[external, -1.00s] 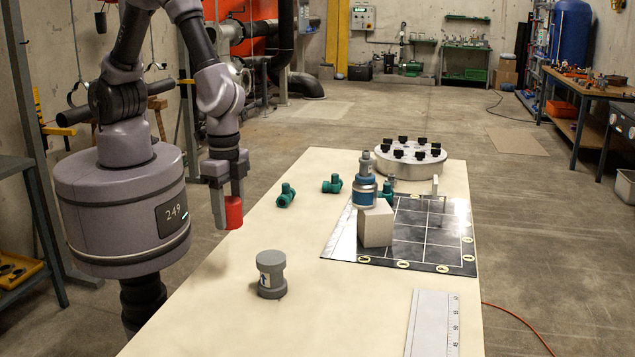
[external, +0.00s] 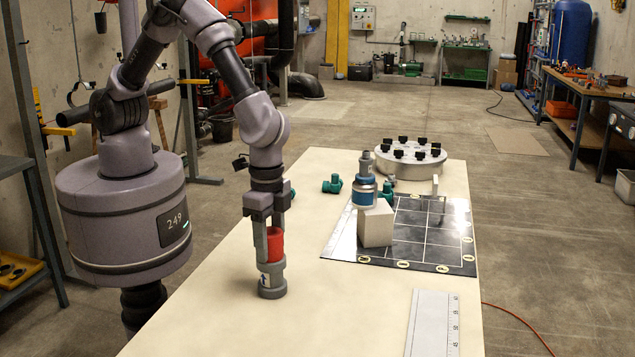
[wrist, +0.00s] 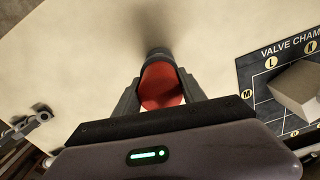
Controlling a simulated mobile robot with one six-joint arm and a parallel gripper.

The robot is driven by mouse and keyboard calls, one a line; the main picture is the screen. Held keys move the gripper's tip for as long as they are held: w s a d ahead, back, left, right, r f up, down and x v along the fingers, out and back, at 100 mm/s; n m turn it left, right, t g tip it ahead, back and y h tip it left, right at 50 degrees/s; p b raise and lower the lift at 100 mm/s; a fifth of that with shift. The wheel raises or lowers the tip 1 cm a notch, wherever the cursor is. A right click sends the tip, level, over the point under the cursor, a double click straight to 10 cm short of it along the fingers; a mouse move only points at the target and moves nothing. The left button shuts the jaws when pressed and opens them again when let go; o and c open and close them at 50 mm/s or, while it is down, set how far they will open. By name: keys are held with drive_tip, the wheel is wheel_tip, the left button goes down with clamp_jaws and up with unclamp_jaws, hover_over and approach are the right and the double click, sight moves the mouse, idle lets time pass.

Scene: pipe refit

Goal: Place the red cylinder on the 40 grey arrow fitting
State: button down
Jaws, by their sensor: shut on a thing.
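The red cylinder (external: 274,244) is upright between the two fingers of my gripper (external: 268,248), which is shut on it.
Green fittings (external: 332,184) and a round flange (external: 408,165) are farther back. A white ruler (external: 430,325) lies front right. The table between fitting and board is clear.

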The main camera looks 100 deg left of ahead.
drive_tip(key=c, duration=0.7)
unclamp_jaws()
drive_tip(key=shift+o, duration=0.2)
wheel_tip(320, 180, up, 12)
drive_tip(key=p, duration=0.4)
drive_tip(key=shift+r, duration=0.1)
wheel_tip(320, 180, up, 6)
drive_tip(key=t, duration=0.1)
hover_over(269, 231)
drive_tip(key=s+a, duration=0.2)
drive_tip(key=a, duration=0.1)
drive_tip(key=s+a+r+m+t, duration=0.1)
drive_tip(key=s+a+r+t, duration=0.2)
drive_tip(key=s+a+r, duration=0.6)
drive_tip(key=s+a+r+m+t+y, duration=0.1)
drive_tip(key=s+a+r+y, duration=0.1)
drive_tip(key=s, duration=0.8)
drive_tip(key=shift+a+r+t, duration=0.4)
drive_tip(key=shift+a+r, duration=0.15)
drive_tip(key=shift+a, duration=0.4)
drive_tip(key=shift+s, duration=0.1)
